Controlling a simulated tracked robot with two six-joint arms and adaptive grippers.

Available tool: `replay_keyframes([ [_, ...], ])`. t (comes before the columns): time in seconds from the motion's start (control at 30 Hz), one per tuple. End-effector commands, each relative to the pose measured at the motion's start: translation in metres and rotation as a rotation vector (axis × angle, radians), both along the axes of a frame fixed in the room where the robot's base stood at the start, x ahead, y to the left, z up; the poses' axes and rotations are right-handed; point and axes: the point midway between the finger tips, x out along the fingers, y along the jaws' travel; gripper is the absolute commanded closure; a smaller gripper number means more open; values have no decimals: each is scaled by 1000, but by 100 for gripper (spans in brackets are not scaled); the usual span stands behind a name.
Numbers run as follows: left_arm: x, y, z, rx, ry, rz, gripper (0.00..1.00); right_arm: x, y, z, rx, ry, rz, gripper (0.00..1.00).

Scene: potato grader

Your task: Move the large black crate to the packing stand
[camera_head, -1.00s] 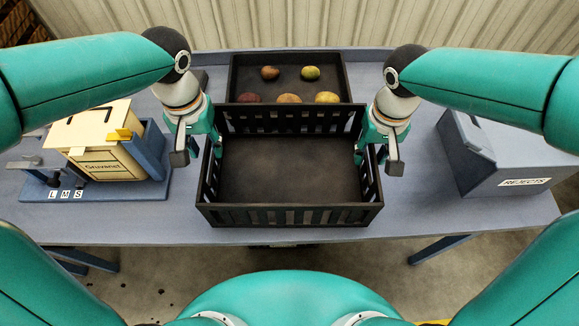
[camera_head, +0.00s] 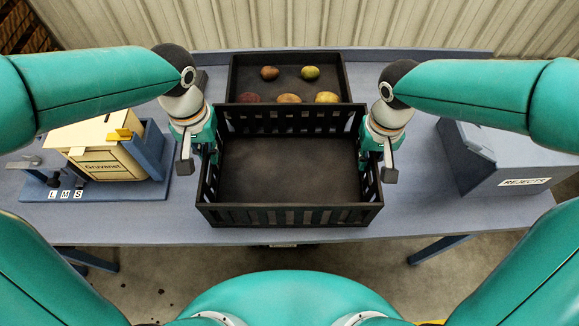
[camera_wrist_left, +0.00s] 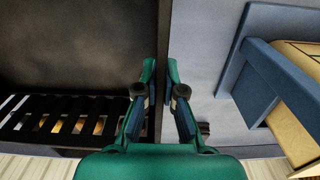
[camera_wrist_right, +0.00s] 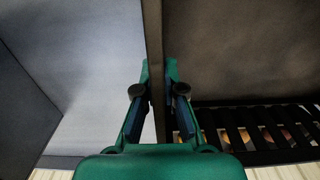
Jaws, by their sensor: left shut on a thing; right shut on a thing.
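The large black crate (camera_head: 290,215) sits on the blue-grey table in the middle of the head view, with slatted walls and an empty floor. My left gripper (camera_head: 213,150) is shut on the crate's left wall; in the left wrist view its fingers (camera_wrist_left: 162,85) stand on both sides of the rim. My right gripper (camera_head: 366,155) is shut on the right wall; in the right wrist view its fingers (camera_wrist_right: 158,85) straddle the rim. The packing stand cannot be made out in these frames.
A black tray (camera_head: 342,80) with several potatoes stands right behind the crate. A cream box in a blue holder (camera_head: 152,155), marked L M S in front, stands at left. A grey REJECTS bin (camera_head: 500,165) stands at right. A table strip (camera_head: 300,236) in front of the crate is clear.

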Motion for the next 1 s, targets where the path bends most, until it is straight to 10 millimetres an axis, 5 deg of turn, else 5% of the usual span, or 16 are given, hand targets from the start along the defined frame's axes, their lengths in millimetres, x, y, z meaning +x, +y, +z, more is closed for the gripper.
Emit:
replay_keyframes([
  [0.47, 0, 0, 3, 0, -2, 2, 100, 1, 0, 3, 0, -1, 1, 100],
  [1.0, 0, 0, 47, 0, -1, 2, 100, 0, 0, 47, 0, -1, 1, 100],
])
